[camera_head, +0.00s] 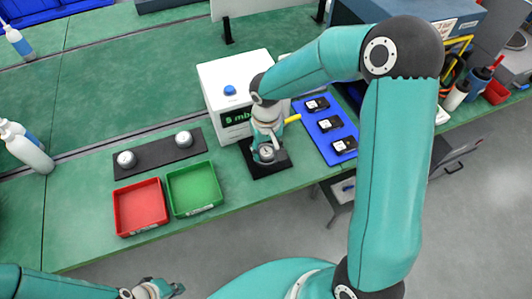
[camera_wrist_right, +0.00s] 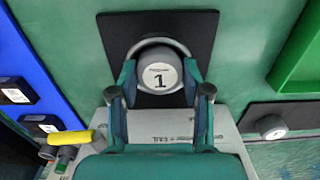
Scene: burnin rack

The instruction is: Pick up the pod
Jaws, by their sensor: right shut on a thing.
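A round grey pod (camera_wrist_right: 158,76) with a white top marked "1" sits over a black square plate (camera_wrist_right: 202,28) in the right wrist view. In the head view the pod (camera_head: 266,154) shows at the tip of my right arm, in front of the white box. My right gripper (camera_wrist_right: 159,66) is shut on the pod, one finger on each side. A grey ring shows around the pod's far side; I cannot tell if the pod is clear of the plate. My left gripper (camera_head: 168,288) is low in the head view, empty and away from the bench; its jaws are too small to judge.
Two similar round pods (camera_head: 126,159) (camera_head: 183,138) stand on a dark strip (camera_head: 155,155) at left. A red tray (camera_head: 141,232) and a green tray (camera_head: 221,207) lie before it. The white box (camera_head: 213,78) has a display and blue button. A blue mat (camera_head: 314,133) holds several black modules.

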